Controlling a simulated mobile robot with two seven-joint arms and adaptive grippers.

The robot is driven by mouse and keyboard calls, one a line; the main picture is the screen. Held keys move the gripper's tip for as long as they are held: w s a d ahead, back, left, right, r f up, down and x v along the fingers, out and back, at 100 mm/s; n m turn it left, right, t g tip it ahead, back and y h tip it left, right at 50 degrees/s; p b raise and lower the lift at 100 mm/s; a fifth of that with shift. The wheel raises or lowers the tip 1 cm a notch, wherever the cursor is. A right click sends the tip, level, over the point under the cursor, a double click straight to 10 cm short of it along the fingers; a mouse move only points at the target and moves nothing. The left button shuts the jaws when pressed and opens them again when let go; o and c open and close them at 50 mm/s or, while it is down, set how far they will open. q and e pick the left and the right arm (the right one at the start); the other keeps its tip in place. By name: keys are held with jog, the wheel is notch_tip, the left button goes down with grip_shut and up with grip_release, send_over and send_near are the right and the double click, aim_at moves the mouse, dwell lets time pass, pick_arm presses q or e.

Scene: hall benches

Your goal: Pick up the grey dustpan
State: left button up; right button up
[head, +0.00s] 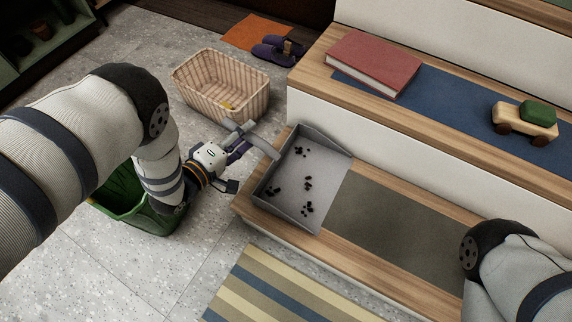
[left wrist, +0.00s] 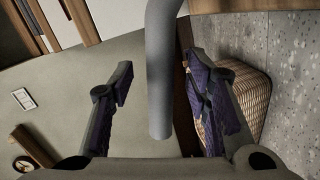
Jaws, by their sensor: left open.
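The grey dustpan (head: 318,170) lies on the lower wooden bench step, with several dark crumbs in its pan. Its handle (head: 263,144) sticks out over the step's left end toward my left gripper (head: 238,164). The left gripper is open, its purple-padded fingers spread beside the handle. In the left wrist view the grey handle (left wrist: 161,70) runs down between the two fingers, with a visible gap on both sides. My right arm shows at the lower right of the head view, but its gripper is out of view.
A wicker basket (head: 185,92) stands on the floor behind the left gripper. A green bin (head: 150,219) is under my left arm. A red book (head: 372,62) and a toy car (head: 526,121) are on the upper step. A striped rug (head: 270,290) lies in front.

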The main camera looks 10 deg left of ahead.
pick_arm(q)
jog(key=shift+w+d+f, duration=0.25)
jog(key=shift+w+f, duration=0.05)
jog(key=shift+w, duration=0.15)
jog(key=shift+r, duration=0.15)
grip_shut()
